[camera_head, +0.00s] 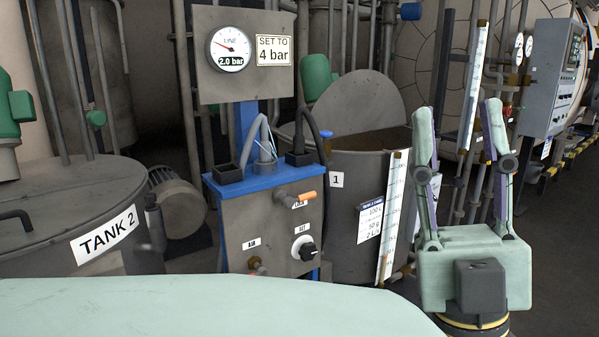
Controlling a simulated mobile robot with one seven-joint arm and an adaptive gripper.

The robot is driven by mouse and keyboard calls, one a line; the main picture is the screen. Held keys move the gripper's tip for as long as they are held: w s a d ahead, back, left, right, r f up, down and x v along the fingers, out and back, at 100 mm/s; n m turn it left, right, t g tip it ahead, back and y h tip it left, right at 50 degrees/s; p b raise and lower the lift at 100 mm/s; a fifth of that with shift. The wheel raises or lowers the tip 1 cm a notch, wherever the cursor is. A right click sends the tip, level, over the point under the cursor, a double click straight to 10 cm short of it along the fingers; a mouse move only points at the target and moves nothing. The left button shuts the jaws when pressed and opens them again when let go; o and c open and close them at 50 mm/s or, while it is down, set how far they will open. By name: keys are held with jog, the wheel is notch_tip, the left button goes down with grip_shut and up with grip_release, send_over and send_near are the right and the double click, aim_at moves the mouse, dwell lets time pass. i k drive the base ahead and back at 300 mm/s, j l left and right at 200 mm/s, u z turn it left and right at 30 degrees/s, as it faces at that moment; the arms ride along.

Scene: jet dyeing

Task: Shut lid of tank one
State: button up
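Tank one (350,225) is a grey round vessel marked "1" behind the control box. Its half-round grey lid (350,107) stands raised at the back of the rim. The front of the tank's mouth is open and shows brown contents (385,139). A small blue piece (326,134) shows by the left side of the rim; I cannot tell what it is fixed to. My gripper (458,113) points upward at the right, its two fingers wide apart and nothing between them. It appears in front of and to the right of tank one, apart from the lid.
A control box (270,225) with a blue top, knobs and a gauge panel (245,80) stands in front of tank one. Tank 2 (60,215), closed, is at left. A gauge strip (393,215) runs up tank one's front. Pipes and a control cabinet (553,75) stand behind at right.

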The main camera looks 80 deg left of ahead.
aim_at(361, 101)
jog(key=u, duration=1.6)
jog(key=i+u, duration=0.4)
jog(key=i+l+u, duration=0.2)
jog(key=u, duration=0.25)
